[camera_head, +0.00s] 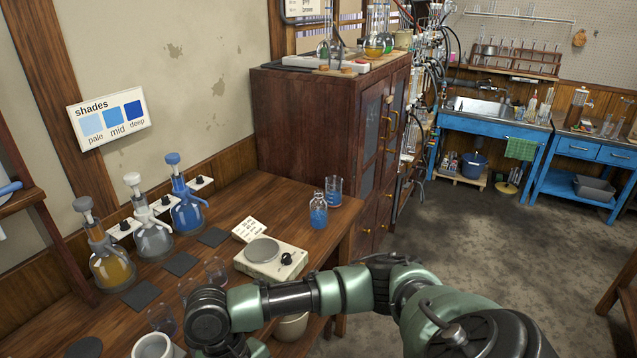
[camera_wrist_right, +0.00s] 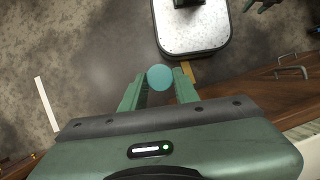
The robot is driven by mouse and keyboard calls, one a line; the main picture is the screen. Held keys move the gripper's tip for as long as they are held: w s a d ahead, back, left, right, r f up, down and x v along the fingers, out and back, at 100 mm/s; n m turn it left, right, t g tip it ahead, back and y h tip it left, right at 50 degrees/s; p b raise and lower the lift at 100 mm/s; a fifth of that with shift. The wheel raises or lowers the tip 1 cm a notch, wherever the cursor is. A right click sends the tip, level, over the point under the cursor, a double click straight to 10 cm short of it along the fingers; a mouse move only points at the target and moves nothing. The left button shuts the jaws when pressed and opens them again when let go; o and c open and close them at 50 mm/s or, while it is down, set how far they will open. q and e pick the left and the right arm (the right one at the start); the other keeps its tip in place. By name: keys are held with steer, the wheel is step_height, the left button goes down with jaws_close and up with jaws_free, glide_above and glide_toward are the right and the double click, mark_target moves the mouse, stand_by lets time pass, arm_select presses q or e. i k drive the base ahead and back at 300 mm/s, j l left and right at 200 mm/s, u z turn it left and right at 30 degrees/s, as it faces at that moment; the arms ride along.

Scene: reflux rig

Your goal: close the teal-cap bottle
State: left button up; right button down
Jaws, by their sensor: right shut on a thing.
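A small clear glass bottle (camera_head: 318,212) with blue liquid stands upright near the right end of the wooden bench. I see no teal cap on its neck. In the right wrist view a round teal cap (camera_wrist_right: 160,77) is between the fingertips of my right gripper (camera_wrist_right: 160,84), which is shut on it. The gripper is above the floor beside the bench edge. In the head view my arm crosses the bottom and its gripper does not show. A green piece at the top edge of the right wrist view, perhaps my left gripper (camera_wrist_right: 264,5), is cut off.
Stoppered flasks (camera_head: 187,210) line the wall, and empty beakers stand near my arm. A tall cabinet (camera_head: 315,130) rises behind.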

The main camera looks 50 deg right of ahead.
mark_target(318, 205)
steer(key=l+u, duration=0.1)
steer(key=l, duration=0.5)
steer(key=k+l+u, duration=0.15)
steer(key=l, duration=0.45)
steer(key=l+u, duration=0.1)
steer(key=l, duration=0.5)
steer(key=k+l+u, duration=0.1)
steer(key=l, duration=0.5)
steer(key=k+l+u, duration=0.1)
steer(key=l, duration=0.45)
steer(key=k+l+u, duration=0.15)
steer(key=l, duration=0.4)
steer(key=k+l+u, duration=0.1)
steer(key=k+l, duration=0.15)
steer(key=l, duration=0.3)
steer(key=k+l+u, duration=0.1)
steer(key=l, duration=0.45)
steer(key=k, duration=0.1)
